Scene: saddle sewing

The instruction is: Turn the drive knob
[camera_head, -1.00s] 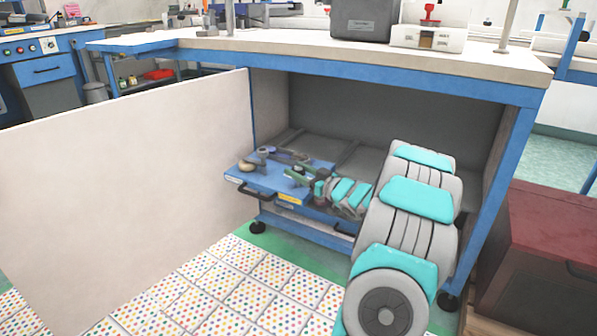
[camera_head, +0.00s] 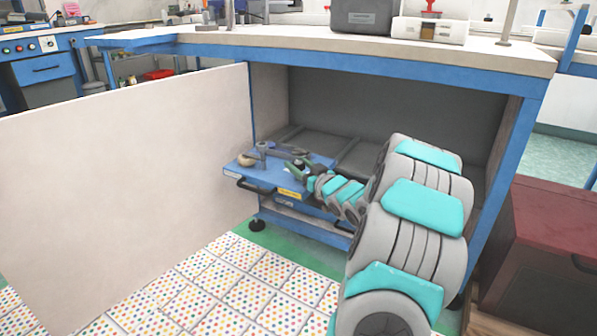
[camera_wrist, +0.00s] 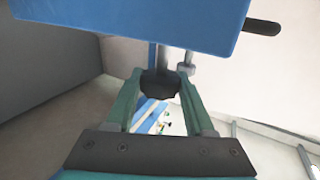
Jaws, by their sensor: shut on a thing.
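My gripper (camera_head: 297,167) reaches into the open bay under the bench, over a blue pull-out platform (camera_head: 238,168). In the wrist view, the green fingers of my gripper (camera_wrist: 159,84) are on either side of a dark knob-like piece (camera_wrist: 158,90) and shut on it. A grey metal stem (camera_wrist: 164,60) shows beyond that piece. In the head view the held piece is hidden by the fingers. A dark bar-like part and a round brownish knob (camera_head: 246,161) sit on the platform left of my gripper, apart from it.
A large white panel (camera_head: 120,170) stands open on the left. The bench top (camera_head: 360,48) is above my arm. A dark red cabinet (camera_head: 555,230) stands on the right. The platform has a black handle (camera_head: 256,187) on its front. The dotted floor in front is clear.

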